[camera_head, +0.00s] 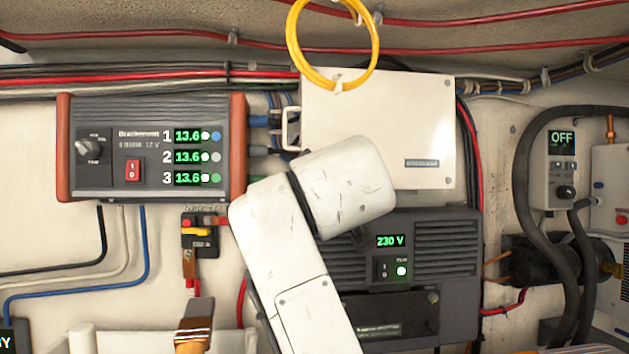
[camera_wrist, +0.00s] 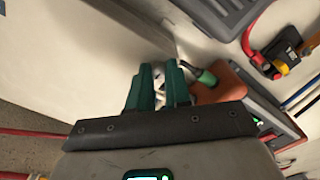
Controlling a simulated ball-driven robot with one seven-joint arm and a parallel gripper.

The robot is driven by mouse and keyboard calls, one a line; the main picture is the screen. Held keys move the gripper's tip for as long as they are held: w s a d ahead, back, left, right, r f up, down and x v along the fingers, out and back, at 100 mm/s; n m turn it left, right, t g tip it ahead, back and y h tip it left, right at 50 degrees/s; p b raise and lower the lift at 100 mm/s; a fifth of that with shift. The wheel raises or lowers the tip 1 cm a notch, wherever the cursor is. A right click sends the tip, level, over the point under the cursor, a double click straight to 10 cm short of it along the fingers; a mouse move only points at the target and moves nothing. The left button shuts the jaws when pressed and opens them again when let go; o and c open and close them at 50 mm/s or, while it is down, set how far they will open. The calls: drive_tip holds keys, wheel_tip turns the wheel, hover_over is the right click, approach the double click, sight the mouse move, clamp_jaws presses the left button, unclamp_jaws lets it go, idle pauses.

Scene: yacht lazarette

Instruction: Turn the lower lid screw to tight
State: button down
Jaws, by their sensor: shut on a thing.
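The white lid (camera_head: 375,120) of a wall box fills the upper middle of the head view, with a pale handle (camera_head: 288,130) at its left edge. My arm covers the lid's lower left corner, so the lower screw and my gripper are hidden there. In the wrist view, the lid (camera_wrist: 65,50) fills the left side. My gripper (camera_wrist: 160,78) has green fingers at the lid's edge, shut on a small pale part that appears to be the lower lid screw. The fingers hide most of it. I cannot read how tight it is.
A charger (camera_head: 140,148) with three 13.6 readouts is left of the lid. A dark inverter (camera_head: 430,270) reading 230 V is below it. A cable plug (camera_wrist: 205,78) is close to my fingers. A yellow cable loop (camera_head: 373,42) hangs above. Hoses and an OFF panel (camera_head: 562,142) are right.

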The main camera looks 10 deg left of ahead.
drive_tip(key=shift+f, duration=0.15)
drive_tip(key=c, duration=1.1)
unclamp_jaws()
drive_tip(key=shift+o, duration=0.2)
drive_tip(key=b+v, duration=0.3)
drive_tip(key=v, duration=0.7)
drive_tip(key=shift+s, duration=0.35)
drive_tip(key=shift+d, duration=0.1)
